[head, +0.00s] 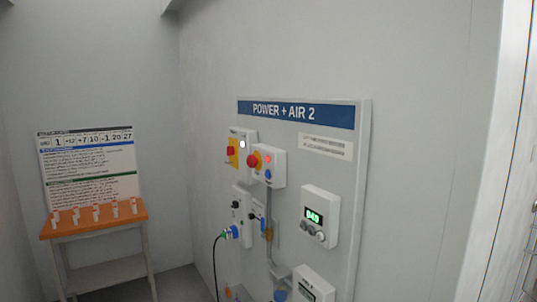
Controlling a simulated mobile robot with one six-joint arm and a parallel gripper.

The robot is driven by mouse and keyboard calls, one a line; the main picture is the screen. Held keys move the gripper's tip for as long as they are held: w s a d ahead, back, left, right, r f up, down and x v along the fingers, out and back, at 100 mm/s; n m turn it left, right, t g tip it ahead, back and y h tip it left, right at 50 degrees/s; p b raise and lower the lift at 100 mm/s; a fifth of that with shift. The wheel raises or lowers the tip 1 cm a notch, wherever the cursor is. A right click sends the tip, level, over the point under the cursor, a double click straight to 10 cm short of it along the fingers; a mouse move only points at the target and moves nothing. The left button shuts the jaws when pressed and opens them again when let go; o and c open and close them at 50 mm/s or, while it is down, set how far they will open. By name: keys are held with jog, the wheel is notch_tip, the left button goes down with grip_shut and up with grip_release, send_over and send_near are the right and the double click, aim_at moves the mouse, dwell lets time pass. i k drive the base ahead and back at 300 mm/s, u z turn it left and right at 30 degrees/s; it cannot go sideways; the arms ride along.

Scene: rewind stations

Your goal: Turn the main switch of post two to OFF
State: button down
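The board (337,200) headed "POWER + AIR 2" hangs on the wall right of the middle, seen at an angle. At its upper left is a white box with a red rotary knob on a yellow plate, which looks like the main switch (232,151). A lit white lamp (242,144) is beside the knob. The knob's position and its labels are too small to read. My gripper is not in view.
An orange-topped table (130,214) with white tags stands at left.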

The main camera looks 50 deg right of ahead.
aim_at(230, 150)
jog(key=u, duration=1)
jog(key=k, duration=0.1)
jog(key=z, duration=2.4)
jog(key=k, duration=0.95)
jog(key=u, duration=0.15)
jog(key=i, duration=0.65)
jog(key=z, duration=0.05)
